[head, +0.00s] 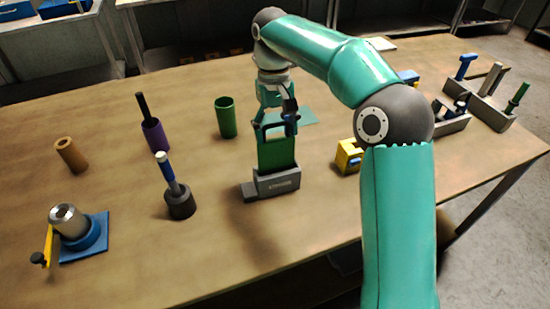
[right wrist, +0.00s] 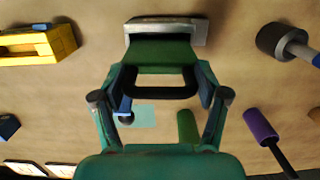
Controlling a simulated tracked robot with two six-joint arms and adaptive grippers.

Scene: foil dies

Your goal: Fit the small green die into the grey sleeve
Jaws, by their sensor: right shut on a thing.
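The small green die (head: 277,154) is a flat green plate with a dark loop handle on top. My right gripper (head: 275,128) is shut on this handle and holds the die upright. The grey sleeve (head: 278,182) stands on the table directly below, with a low grey block at its left side. The die's lower edge meets the sleeve's mouth and is hidden there; I cannot tell how deep it is. In the right wrist view the die (right wrist: 163,52) reaches the sleeve (right wrist: 166,25). My left gripper is not in view.
Left of the sleeve stand a dark round holder (head: 180,203) with a blue-handled tool, a purple cup (head: 155,135) and a green cup (head: 226,118). A yellow block (head: 347,156) is at the right. Grey trays (head: 491,112) hold tools farther right. The front middle is clear.

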